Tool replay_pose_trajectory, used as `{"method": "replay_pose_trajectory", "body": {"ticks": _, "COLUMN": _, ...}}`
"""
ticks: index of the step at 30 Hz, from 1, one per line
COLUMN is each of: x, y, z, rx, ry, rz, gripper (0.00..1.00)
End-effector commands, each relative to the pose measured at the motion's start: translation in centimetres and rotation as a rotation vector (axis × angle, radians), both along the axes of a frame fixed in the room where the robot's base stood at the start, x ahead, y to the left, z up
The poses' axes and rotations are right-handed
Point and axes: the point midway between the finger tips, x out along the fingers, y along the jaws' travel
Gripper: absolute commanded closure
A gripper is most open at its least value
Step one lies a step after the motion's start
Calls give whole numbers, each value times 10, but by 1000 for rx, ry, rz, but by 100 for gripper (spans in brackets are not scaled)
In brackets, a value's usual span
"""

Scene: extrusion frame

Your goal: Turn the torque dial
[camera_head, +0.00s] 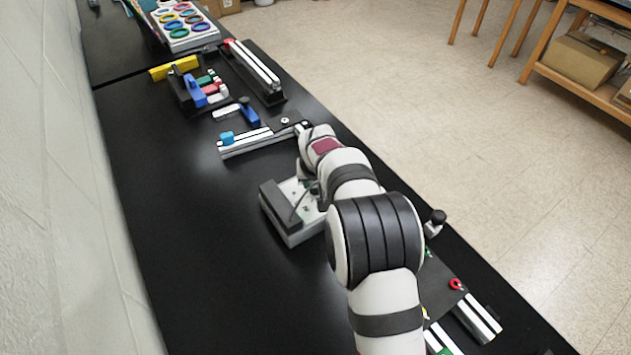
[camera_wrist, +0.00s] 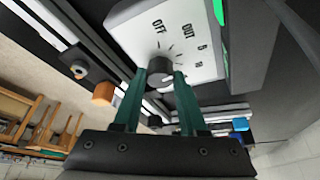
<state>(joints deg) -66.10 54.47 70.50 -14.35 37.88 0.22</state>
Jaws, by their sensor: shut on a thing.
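The torque dial (camera_wrist: 158,67) is a small dark round knob on a white panel (camera_wrist: 128,28) with printed marks around it, including "OFF", "OUT" and some digits. My gripper (camera_wrist: 160,76) has two green fingers, one on each side of the dial, and is shut on it. In the head view the white unit with a dark upper part (camera_head: 277,209) stands on the black table left of my wrist. There my arm hides the dial and the fingers. I cannot tell which mark the dial points to.
Beyond the unit lies an aluminium rail with a blue block (camera_head: 227,138). Further back are a blue clamp (camera_head: 194,91) and a tray of coloured rings (camera_head: 178,22). Rails and a red ring (camera_head: 455,284) lie at front right. The table left of the unit is clear.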

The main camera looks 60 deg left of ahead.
Motion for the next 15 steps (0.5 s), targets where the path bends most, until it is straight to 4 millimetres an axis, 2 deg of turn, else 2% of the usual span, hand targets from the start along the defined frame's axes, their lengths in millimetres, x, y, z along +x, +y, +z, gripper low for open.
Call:
{"method": "replay_pose_trajectory", "body": {"ticks": 6, "x": 0, "y": -2, "z": -1, "rx": -4, "ry": 3, "rz": 103, "gripper": 100}}
{"method": "replay_pose_trajectory", "body": {"ticks": 15, "x": 1, "y": -2, "z": -1, "rx": -5, "ry": 3, "rz": 166, "gripper": 100}}
